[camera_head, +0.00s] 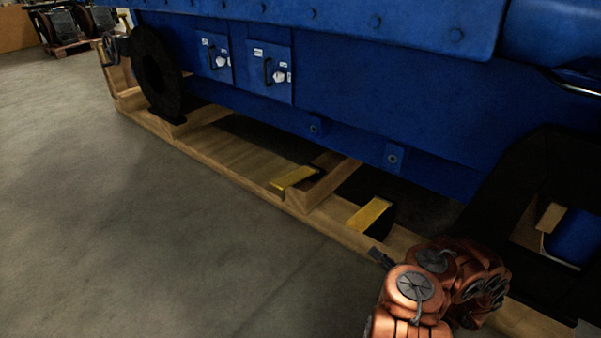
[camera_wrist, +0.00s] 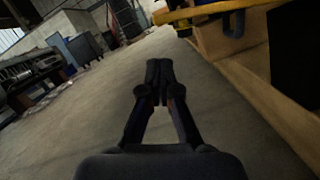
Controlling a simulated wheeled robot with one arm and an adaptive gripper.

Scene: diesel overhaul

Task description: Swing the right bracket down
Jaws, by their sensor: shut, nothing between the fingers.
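Two yellow brackets show at the wooden skid under the blue engine housing. The right bracket (camera_head: 370,215) sticks out over the beam's edge, with a dark part at its inner end. The left bracket (camera_head: 294,178) sits farther along the beam. My gripper (camera_head: 378,257) is just in front of and below the right bracket, apart from it as far as I can tell. In the wrist view my gripper (camera_wrist: 159,74) has its fingers together and empty, over the floor. A yellow bar (camera_wrist: 215,9) with a dark piece beneath shows at that view's top right; I cannot tell which bracket it is.
The wooden skid beam (camera_head: 232,178) runs along the blue housing (camera_head: 370,70). A black wheel-like ring (camera_head: 156,72) stands at its far end. The concrete floor (camera_head: 170,250) left of the beam is clear. Shelving and crates (camera_wrist: 75,50) stand far off in the wrist view.

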